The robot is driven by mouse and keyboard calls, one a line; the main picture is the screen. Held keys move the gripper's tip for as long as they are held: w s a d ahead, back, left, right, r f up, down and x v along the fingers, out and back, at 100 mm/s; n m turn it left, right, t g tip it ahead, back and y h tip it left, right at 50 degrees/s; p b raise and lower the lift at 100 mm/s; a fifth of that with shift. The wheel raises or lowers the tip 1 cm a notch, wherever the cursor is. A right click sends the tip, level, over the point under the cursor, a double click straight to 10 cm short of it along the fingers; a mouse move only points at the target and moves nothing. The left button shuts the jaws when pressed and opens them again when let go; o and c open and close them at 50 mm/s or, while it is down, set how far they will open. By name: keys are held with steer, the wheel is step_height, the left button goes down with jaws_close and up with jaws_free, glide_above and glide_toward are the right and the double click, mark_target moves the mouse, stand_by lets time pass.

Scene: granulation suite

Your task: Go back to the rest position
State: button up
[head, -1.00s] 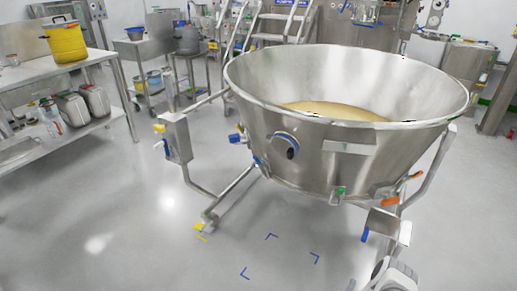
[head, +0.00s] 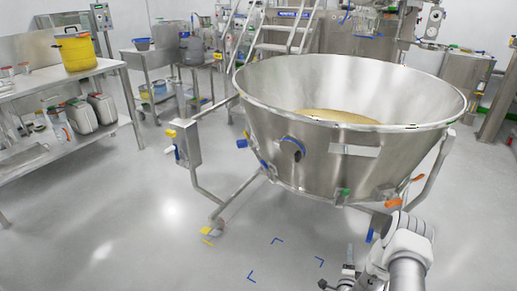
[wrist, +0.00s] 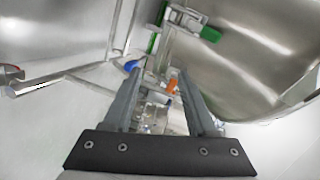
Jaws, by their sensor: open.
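My gripper (wrist: 165,92) is open in the wrist view, its two grey fingers apart with nothing held between them. In the head view my gripper (head: 346,278) is low at the bottom, right of centre, in front of and below the large steel bowl (head: 285,125). The bowl holds a pale yellow material (head: 340,117). In the wrist view the bowl's curved wall (wrist: 265,55) fills the upper right, with a green-ended fitting (wrist: 190,22) near it and an orange piece (wrist: 173,85) seen between the fingers.
The bowl stands on a tubular frame with a control box (head: 187,145) on its left leg. Blue corner marks (head: 277,240) lie on the open floor in front. A steel bench (head: 108,66) with a yellow bucket (head: 76,52) stands at left. Steps (head: 290,28) stand behind the bowl.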

steer(key=w+a+r+n+y, duration=0.1)
steer(key=w+r+n+y, duration=0.15)
steer(key=w+r, duration=0.5)
steer(key=s+a+r+n+g+y, duration=0.15)
steer(key=a+r+n, duration=0.25)
steer(key=r, duration=0.8)
steer(key=a+r+n+g, duration=0.3)
steer(key=a+r+n, duration=0.1)
steer(key=r, duration=0.8)
steer(key=s+a+r+n, duration=0.3)
steer(key=s+r, duration=0.5)
steer(key=s+a+r+n+g+y, duration=0.1)
steer(key=s+a+r+n+g, duration=0.1)
steer(key=s, duration=0.8)
steer(key=s+a+r+n+g, duration=0.1)
steer(key=s+a+r+n, duration=0.15)
steer(key=s, duration=0.65)
steer(key=s+a+r+n+g+y, duration=0.1)
steer(key=s+a+r+n+g, duration=0.15)
steer(key=s, duration=0.75)
step_height(320, 180, up, 17)
steer(key=p, duration=1.6)
steer(key=shift+w+f+m, duration=0.2)
steer(key=shift+w+m, duration=0.15)
steer(key=shift+m, duration=0.1)
steer(key=shift+d, duration=0.1)
steer(key=shift+c, duration=0.6)
steer(key=shift+f, duration=0.1)
